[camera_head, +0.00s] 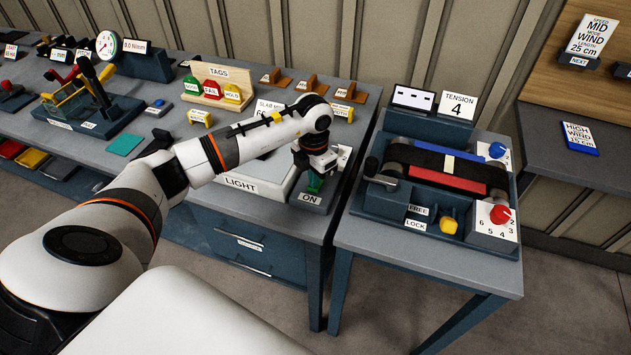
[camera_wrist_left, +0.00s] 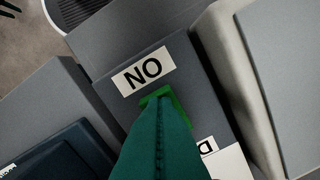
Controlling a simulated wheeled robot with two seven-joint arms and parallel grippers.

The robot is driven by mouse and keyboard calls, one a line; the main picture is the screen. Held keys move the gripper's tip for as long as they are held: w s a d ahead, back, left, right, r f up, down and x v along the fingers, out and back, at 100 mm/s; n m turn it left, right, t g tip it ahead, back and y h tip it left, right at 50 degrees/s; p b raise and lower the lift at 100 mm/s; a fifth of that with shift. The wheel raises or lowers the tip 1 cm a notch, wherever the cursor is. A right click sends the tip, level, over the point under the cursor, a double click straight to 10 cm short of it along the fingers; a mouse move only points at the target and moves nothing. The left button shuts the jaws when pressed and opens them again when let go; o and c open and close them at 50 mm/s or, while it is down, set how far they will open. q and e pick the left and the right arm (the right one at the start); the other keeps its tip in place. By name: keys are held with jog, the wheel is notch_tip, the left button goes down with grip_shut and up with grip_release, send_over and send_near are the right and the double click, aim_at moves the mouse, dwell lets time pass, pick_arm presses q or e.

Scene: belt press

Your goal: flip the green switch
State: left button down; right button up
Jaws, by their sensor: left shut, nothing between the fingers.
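The green switch (camera_wrist_left: 160,96) is a bright green piece on a dark grey box, beside a white ON label (camera_wrist_left: 143,72) in the left wrist view. In the head view the switch (camera_head: 315,184) shows as a bit of green under my wrist, above the ON label (camera_head: 310,198) at the table's front right corner. My left gripper (camera_wrist_left: 156,118) is shut and empty, its dark teal fingers pressed together, pointing down over the switch and hiding part of it. I cannot tell whether the fingertips touch it. My right gripper is not in view.
A pale light panel (camera_head: 255,188) marked LIGHT lies left of the switch box. To the right, across a gap, stands the belt press (camera_head: 440,165) with a black lever, a yellow knob (camera_head: 449,225) and a red dial (camera_head: 499,215). A tag rack (camera_head: 222,83) stands at the back.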

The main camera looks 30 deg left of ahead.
pick_arm(q)
jog(key=shift+f, duration=0.3)
jog(key=shift+s+r, duration=0.1)
jog(key=shift+r+p, duration=0.4)
jog(key=shift+r, duration=0.3)
jog(key=shift+r+p, duration=1.65)
jog(key=shift+r, duration=1.1)
jog(key=shift+d+f, duration=0.1)
